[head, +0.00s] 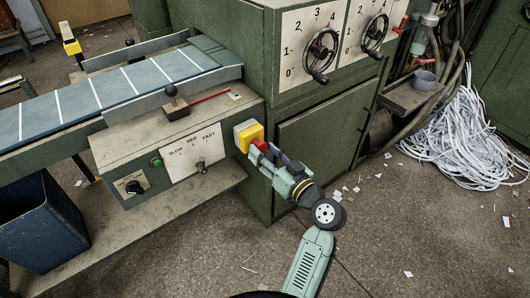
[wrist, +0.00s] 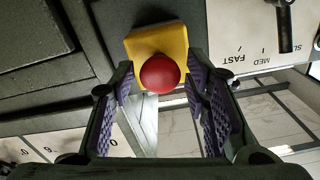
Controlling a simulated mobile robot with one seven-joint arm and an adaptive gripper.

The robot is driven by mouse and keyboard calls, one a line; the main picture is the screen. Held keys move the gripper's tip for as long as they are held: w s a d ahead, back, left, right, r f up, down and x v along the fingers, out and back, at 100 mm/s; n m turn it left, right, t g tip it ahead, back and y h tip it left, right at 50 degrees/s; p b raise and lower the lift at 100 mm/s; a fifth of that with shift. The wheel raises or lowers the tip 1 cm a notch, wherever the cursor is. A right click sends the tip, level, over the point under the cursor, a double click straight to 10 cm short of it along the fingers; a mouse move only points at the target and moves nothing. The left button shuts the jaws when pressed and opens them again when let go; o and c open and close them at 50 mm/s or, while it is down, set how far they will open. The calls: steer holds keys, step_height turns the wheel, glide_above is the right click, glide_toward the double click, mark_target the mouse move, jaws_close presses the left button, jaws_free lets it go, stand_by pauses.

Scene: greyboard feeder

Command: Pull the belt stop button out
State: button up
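The belt stop button is a round red knob (wrist: 160,73) on a yellow housing (wrist: 157,43), central in the wrist view. In the head view the yellow housing (head: 248,135) sits on the right end of the green control box, and the red knob (head: 259,145) shows partly behind my fingers. My gripper (head: 268,151) is open and points at the button. In the wrist view its two purple-padded fingers stand left and right of the knob, with a visible gap on each side. Whether the fingertips reach past the knob's rim is unclear.
A speed panel (head: 187,157) with SLOW, MED, FAST markings is left of the button. The conveyor belt (head: 110,88) runs behind it. Handwheels (head: 321,52) stand above right on the green cabinet. A blue bin (head: 42,223) is at lower left.

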steer(key=shift+o, duration=0.7)
steer(key=v, duration=1.2)
